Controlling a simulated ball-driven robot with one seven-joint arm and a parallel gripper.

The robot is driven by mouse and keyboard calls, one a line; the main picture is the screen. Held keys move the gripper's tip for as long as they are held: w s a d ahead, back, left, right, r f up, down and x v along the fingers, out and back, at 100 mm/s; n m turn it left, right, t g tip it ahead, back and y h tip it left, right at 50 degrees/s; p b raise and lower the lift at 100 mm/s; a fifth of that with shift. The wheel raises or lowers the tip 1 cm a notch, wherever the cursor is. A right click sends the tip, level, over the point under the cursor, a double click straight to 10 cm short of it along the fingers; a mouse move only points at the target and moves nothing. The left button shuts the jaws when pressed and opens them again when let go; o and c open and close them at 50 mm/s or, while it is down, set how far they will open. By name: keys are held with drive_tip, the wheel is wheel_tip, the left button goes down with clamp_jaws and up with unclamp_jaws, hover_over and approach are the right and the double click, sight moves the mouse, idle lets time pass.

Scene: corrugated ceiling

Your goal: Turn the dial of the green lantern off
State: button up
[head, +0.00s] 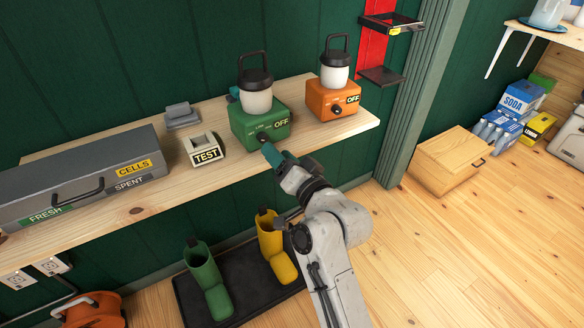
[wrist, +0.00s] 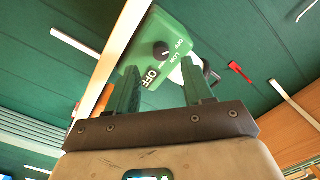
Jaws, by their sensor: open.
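The green lantern (head: 258,122) stands on the wooden shelf, with a white globe and black carry handle on its green base. It also shows tilted in the wrist view (wrist: 180,30). Its black dial (wrist: 161,49) is on the front face, beside printed labels and a large OFF plate; I cannot tell its exact setting. My gripper (head: 269,152) is just in front of the base, near the dial. In the wrist view my gripper (wrist: 160,90) has its two green fingers apart, with the dial beyond the gap. The fingers appear empty, and contact with the dial cannot be made out.
An orange lantern (head: 332,98) with an OFF plate stands to the right. A TEST block (head: 205,150) and a grey cells box (head: 85,185) are to the left. Boots stand on a dark mat (head: 240,300) below the shelf. Open floor lies to the right.

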drive_tip(key=v, duration=0.5)
drive_tip(key=shift+s+d, duration=0.2)
drive_tip(key=shift+s, duration=0.1)
drive_tip(key=s+d+f+n+g+h+p, duration=0.1)
drive_tip(key=s+d+f+g+h+p, duration=0.4)
drive_tip(key=s+d+f, duration=0.9)
drive_tip(key=s+d+g+h+p, duration=0.1)
drive_tip(key=s+d+g+h, duration=0.2)
drive_tip(key=s+d, duration=0.5)
drive_tip(key=s+d+f+g+h+p, duration=0.1)
drive_tip(key=s+d+g+h, duration=0.2)
drive_tip(key=s, duration=1.1)
drive_tip(key=d+g, duration=0.2)
drive_tip(key=d, duration=0.2)
drive_tip(key=shift+s+d+f, duration=0.2)
drive_tip(key=shift+s+d, duration=0.15)
drive_tip(key=shift+w, duration=0.1)
